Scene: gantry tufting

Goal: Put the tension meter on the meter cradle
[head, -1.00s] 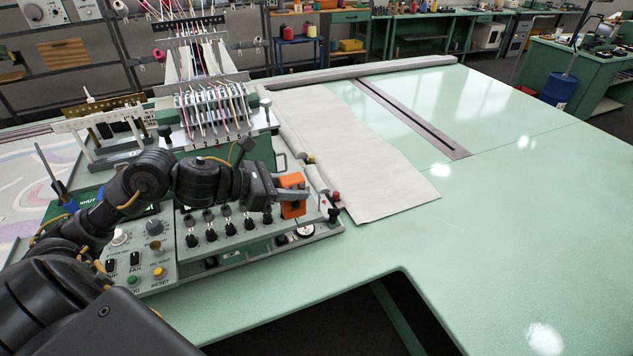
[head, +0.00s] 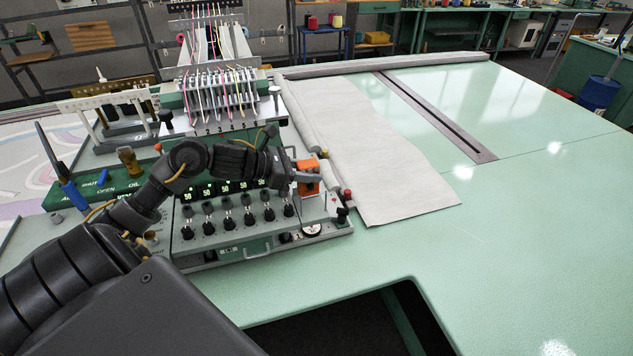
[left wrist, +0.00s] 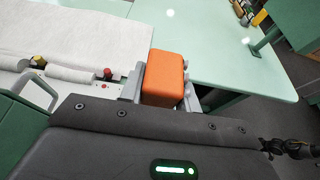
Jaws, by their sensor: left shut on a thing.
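The orange, block-shaped tension meter (head: 307,172) is in my left gripper (head: 311,181), over the right end of the machine's control panel. In the left wrist view the orange block (left wrist: 165,78) sits between the two grey fingers (left wrist: 163,84), which are shut on its sides. Its dial or face does not show. I cannot pick out the meter cradle for certain; it may be hidden behind my arm or the meter. My right gripper is not in view.
The control panel (head: 240,243) has rows of black knobs, and red and black knobs stand at its right end. A white cloth (head: 385,165) lies right of it. The green table (head: 510,230) is clear further right, with a cut-out at the front.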

